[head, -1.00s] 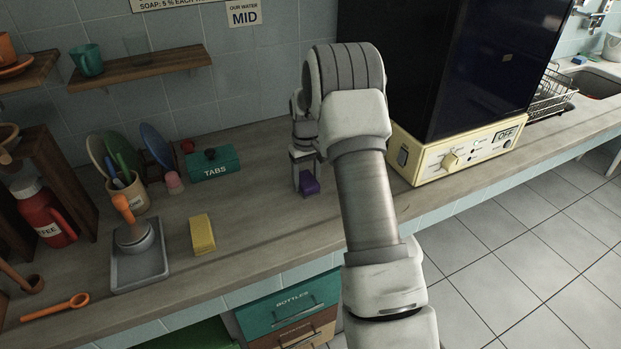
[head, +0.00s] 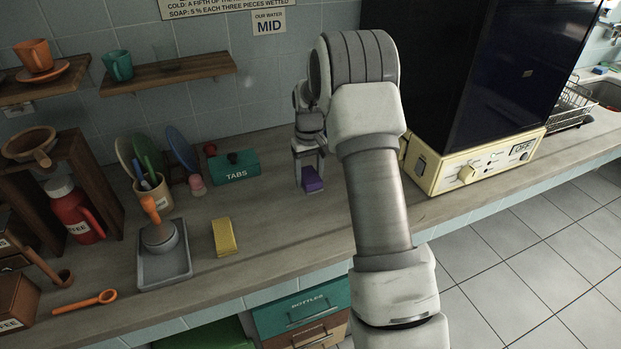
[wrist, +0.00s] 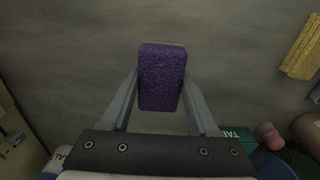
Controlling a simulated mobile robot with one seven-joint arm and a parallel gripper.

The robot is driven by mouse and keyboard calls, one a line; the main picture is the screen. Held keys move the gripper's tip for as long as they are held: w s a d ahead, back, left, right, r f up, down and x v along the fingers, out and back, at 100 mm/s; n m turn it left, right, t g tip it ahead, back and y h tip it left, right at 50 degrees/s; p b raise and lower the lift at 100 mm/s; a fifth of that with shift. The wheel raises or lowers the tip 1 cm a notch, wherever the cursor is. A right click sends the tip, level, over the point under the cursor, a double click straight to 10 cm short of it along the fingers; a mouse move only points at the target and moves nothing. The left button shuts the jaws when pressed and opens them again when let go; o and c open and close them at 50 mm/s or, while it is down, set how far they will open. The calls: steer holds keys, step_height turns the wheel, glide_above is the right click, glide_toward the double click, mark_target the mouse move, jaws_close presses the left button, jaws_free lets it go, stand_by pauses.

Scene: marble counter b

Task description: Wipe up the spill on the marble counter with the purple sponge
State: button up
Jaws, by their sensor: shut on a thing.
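The purple sponge (head: 313,181) is held at or just above the grey-brown counter (head: 285,235), right of the teal TABS box; whether it touches the surface I cannot tell. My gripper (head: 309,166) points down and is shut on the sponge. In the wrist view the sponge (wrist: 161,77) sits between the two fingers of my gripper (wrist: 160,92), its far part sticking out past them. I cannot make out a spill on the counter in either view; my arm covers part of the counter in the head view.
The TABS box (head: 235,167) and a yellow sponge (head: 223,237) are left of my gripper. A grey tray (head: 164,262), utensil pot (head: 155,195) and red jar (head: 78,213) stand further left. A cream appliance (head: 475,165) is to the right. The counter's front middle is clear.

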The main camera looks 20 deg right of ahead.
steer(key=shift+r+p, duration=0.55)
steer(key=shift+r, duration=0.65)
steer(key=shift+s, duration=0.1)
